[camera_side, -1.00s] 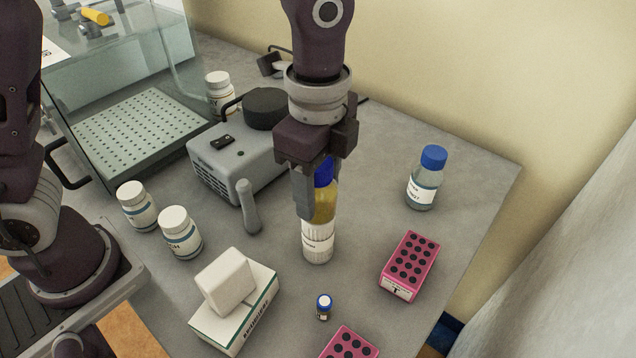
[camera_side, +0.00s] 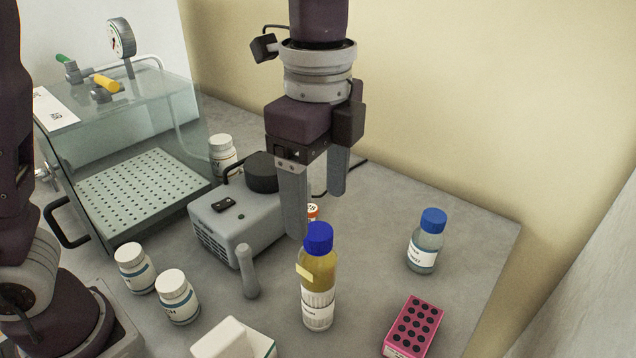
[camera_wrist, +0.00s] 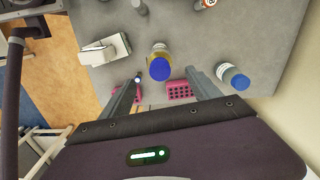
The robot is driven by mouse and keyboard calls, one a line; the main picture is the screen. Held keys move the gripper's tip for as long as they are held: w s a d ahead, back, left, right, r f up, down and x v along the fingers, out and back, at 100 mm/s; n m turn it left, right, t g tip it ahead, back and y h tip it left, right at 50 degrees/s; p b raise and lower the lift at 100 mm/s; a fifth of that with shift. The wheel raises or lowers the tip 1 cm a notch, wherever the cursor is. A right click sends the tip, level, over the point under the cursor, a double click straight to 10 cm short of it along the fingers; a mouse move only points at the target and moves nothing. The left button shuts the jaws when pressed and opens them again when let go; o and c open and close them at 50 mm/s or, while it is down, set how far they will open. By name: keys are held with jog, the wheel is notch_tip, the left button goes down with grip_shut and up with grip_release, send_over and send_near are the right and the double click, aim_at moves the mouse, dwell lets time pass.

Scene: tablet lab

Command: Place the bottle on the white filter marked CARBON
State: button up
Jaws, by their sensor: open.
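The bottle (camera_side: 318,266) has a blue cap and yellow liquid, and stands upright. It appears to rest on top of a white ribbed cylinder, the filter (camera_side: 317,310), whose label is only partly readable. In the wrist view the bottle (camera_wrist: 160,68) shows from above, with the white filter (camera_wrist: 160,47) partly hidden beneath it. My gripper (camera_side: 316,214) is open and empty above the bottle's cap, with its fingers clear of it. In the wrist view my gripper (camera_wrist: 162,80) has a finger on each side of the bottle.
A blue-capped bottle (camera_side: 425,243) and a pink rack (camera_side: 412,328) stand to the right. A grey pump (camera_side: 238,220), white jars (camera_side: 177,297) and a glass chamber (camera_side: 120,170) are at left. A white block (camera_side: 232,341) lies at the front. An orange-topped item (camera_side: 313,210) is behind the bottle.

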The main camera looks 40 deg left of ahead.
jog(key=shift+r, duration=0.95)
jog(key=s+a+r+n+t, duration=0.2)
jog(key=s+a+n, duration=0.35)
jog(key=a, duration=0.35)
jog(key=s+a+f+n+t, duration=0.3)
jog(key=s+a+f+n, duration=0.1)
jog(key=s+a+n, duration=0.3)
jog(key=s+n, duration=0.2)
jog(key=n, duration=0.1)
jog(key=shift+s+a+f+n+t, duration=0.15)
jog(key=shift+a+f+n+t, duration=0.05)
jog(key=shift+f+n+t, duration=0.15)
